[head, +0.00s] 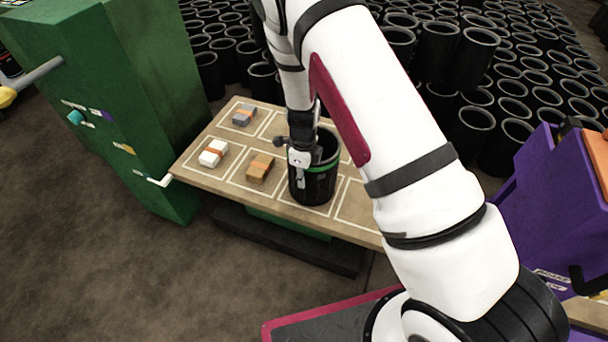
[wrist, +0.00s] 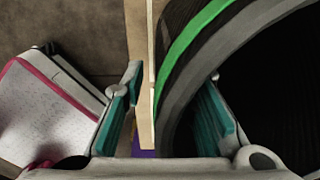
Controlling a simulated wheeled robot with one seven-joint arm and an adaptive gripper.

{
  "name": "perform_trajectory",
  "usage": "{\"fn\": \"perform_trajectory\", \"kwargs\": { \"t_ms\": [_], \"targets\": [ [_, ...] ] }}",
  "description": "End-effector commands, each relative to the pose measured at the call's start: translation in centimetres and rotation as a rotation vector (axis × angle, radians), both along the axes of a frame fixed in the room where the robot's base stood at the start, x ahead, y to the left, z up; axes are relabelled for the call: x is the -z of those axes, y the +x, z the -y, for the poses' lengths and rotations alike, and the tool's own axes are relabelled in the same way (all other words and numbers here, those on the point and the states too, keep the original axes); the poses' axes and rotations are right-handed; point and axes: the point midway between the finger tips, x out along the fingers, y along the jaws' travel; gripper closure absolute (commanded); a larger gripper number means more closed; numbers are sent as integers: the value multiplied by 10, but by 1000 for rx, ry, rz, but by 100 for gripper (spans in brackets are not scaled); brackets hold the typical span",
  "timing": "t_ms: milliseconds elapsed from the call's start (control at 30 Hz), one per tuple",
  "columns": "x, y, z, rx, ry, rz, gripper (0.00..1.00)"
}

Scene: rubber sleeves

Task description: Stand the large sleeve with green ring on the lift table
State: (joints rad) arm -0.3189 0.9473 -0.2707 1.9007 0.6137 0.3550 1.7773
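The large black sleeve with a green ring (head: 322,187) stands upright, open end up, on a wooden-topped table (head: 352,212) marked with white outlined cells. I cannot tell whether this table is the lift table. My gripper (head: 299,178) is at the sleeve's near left rim, pointing down. In the wrist view, my gripper (wrist: 174,85) has its fingers apart, with the wall of the sleeve (wrist: 186,72) between them. One finger is outside the wall with a visible gap; the other is inside the opening. The sleeve's far side is partly hidden in the wrist view.
A white block (head: 213,153), a tan block (head: 260,168) and a grey block (head: 244,115) lie on the table. A green cabinet (head: 150,90) stands at left, a purple machine (head: 545,215) at right. Many black sleeves (head: 480,120) fill the floor behind.

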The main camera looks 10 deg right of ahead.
Motion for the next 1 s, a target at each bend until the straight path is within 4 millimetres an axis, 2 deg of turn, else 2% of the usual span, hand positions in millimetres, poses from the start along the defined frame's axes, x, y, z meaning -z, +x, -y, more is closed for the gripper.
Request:
{"fn": "perform_trajectory", "kwargs": {
  "t_ms": [267,367,700,833,1000],
  "targets": [
    [-8,0,0,-1,0,1,74],
    [-24,0,-1,-2,0,4,74],
    [-92,-2,-2,-1,0,3,74],
    [-110,-2,-2,-2,0,1,74],
    [-122,-2,-2,0,0,0,74]
  ]
}}
